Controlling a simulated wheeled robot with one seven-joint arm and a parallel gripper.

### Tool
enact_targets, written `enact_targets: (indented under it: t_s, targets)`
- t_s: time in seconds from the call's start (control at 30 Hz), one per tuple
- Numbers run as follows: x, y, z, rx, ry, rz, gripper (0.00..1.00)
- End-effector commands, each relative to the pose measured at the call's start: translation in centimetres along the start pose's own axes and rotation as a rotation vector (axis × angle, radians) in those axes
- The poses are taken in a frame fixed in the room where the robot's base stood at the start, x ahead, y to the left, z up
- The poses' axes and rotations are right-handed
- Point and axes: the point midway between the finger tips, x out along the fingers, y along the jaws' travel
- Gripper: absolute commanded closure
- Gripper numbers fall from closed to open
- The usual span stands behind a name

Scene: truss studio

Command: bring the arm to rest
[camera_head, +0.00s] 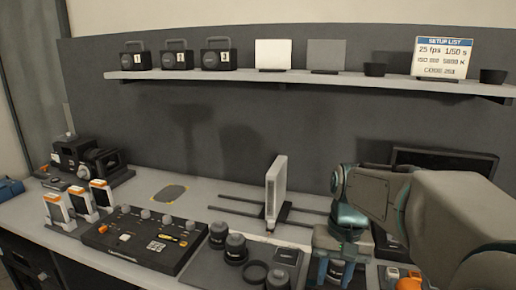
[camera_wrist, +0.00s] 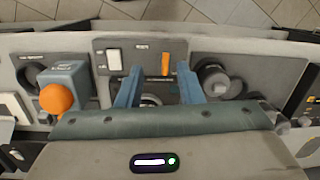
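My arm reaches in from the right in the head view, and my gripper (camera_head: 334,272) points down over the front right part of the workbench (camera_head: 150,190). In the wrist view my gripper (camera_wrist: 160,84) shows two blue fingers spread apart with a clear gap. Nothing is seen held between them. Beyond the gap lies a grey panel (camera_wrist: 140,55) with a white rectangle and an orange upright piece. A dark round part (camera_wrist: 150,100) shows partly behind the gripper's body. Whether the fingertips touch the panel cannot be told.
A white upright slab (camera_head: 276,188) stands left of my gripper, with dark lenses (camera_head: 235,247) in front of it. A control panel (camera_head: 140,238) lies further left. An orange-knobbed block (camera_wrist: 62,90) is left in the wrist view. A shelf (camera_head: 300,80) spans the back wall.

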Motion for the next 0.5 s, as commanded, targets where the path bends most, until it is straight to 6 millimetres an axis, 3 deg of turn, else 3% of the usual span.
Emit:
enact_targets:
  t_s: [0.2,0.5]
  targets:
    - [1.6,0.5,5.4,-0.093,0.168,0.014,0.67]
    - [4.0,1.1,9.4,-0.176,0.314,0.042,0.67]
